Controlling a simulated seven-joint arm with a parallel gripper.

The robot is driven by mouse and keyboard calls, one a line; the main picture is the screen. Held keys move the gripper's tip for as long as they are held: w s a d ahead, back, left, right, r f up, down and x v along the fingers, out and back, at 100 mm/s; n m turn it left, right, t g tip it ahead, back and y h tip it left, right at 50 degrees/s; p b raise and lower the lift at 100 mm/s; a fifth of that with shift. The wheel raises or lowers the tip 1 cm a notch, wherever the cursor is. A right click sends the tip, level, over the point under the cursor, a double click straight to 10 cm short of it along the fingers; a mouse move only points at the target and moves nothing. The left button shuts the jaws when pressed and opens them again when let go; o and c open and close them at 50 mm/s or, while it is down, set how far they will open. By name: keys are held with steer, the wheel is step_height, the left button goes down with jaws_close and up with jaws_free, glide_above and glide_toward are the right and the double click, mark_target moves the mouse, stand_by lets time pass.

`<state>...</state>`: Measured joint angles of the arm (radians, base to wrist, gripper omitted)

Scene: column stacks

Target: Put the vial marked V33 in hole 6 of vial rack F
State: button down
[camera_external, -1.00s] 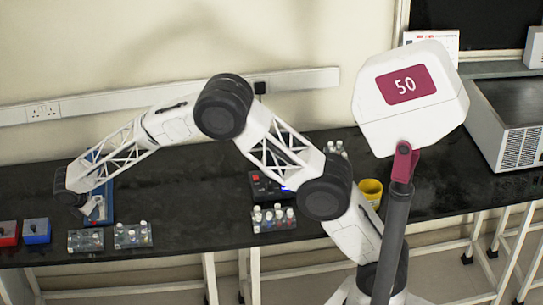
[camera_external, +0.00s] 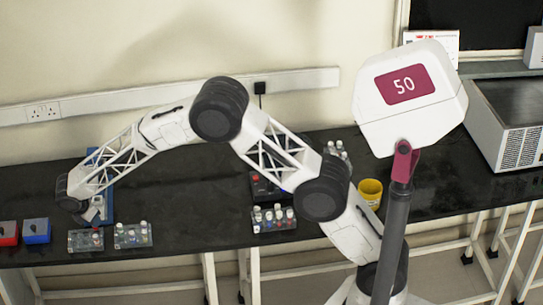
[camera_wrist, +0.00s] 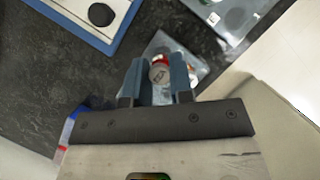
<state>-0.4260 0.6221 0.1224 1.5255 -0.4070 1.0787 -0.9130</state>
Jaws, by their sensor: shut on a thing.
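In the wrist view my gripper (camera_wrist: 160,68) has its two blue fingers closed on a vial (camera_wrist: 158,74) with a white top and a red ring. Small dark marking shows on the top, too small to read surely. A clear rack (camera_wrist: 167,43) lies beneath the fingers; whether the vial is inside a hole is hidden. In the external view my gripper (camera_external: 92,212) is low over the bench, just above the left clear rack (camera_external: 85,241). I cannot read any rack letter or hole number there.
Another clear rack with several vials (camera_external: 133,236) stands just right. A further vial rack (camera_external: 273,219) stands mid-bench beside a dark device (camera_external: 268,186). A blue box (camera_external: 37,231) and red box (camera_external: 8,233) stand left. A yellow mug (camera_external: 370,192) stands right.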

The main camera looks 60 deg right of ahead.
steer(key=shift+f, duration=0.55)
steer(key=shift+f, duration=1.15)
stand_by(2.3)
steer(key=c, duration=0.6)
jaws_free()
steer(key=shift+r, duration=0.2)
steer(key=shift+r, duration=2.8)
